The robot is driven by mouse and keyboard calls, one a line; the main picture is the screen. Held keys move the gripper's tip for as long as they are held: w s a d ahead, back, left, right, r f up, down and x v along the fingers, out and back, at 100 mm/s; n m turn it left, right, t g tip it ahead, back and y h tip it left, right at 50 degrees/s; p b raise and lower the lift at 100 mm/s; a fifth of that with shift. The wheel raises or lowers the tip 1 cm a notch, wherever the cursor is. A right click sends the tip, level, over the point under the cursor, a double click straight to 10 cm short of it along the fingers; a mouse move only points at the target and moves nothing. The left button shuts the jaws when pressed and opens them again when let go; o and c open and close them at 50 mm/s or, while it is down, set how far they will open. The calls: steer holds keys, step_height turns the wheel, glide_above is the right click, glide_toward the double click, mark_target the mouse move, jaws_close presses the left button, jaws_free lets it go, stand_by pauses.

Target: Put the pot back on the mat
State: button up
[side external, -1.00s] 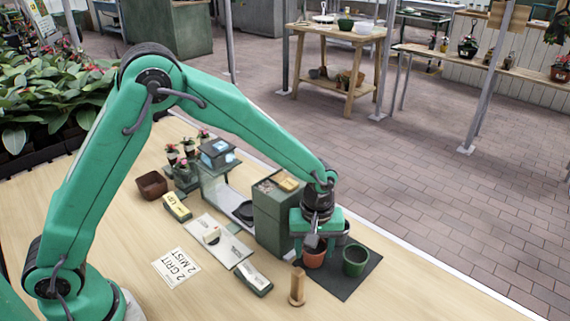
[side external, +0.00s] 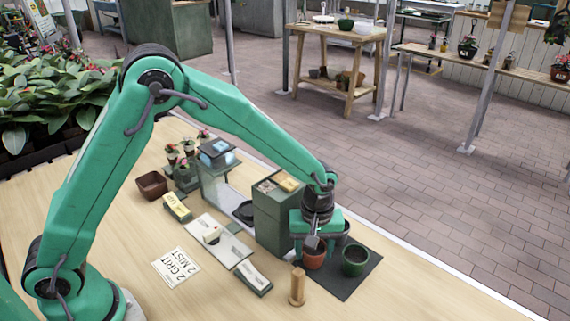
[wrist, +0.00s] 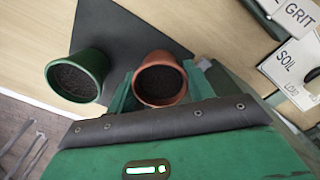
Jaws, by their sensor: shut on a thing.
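The terracotta pot (side external: 314,260), dark inside, is between the fingers of my gripper (side external: 315,248). The wrist view shows the pot (wrist: 160,78) upright, with a green finger on either side; my gripper (wrist: 160,88) is shut on it. The dark grey mat (side external: 344,287) lies on the wooden table, and the pot is over its near-left part. The mat (wrist: 120,35) also shows behind the pot in the wrist view. I cannot tell whether the pot's base touches the mat, since its underside is hidden.
A green pot (side external: 355,262) stands on the mat, right of the terracotta pot. A dark green box unit (side external: 272,225) stands close on the left. A wooden peg (side external: 297,288) stands in front of the mat.

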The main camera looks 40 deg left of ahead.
steer(key=o, duration=1.6)
steer(key=shift+r, duration=0.1)
steer(key=shift+r, duration=2.4)
steer(key=shift+r, duration=0.2)
steer(key=shift+r, duration=1.35)
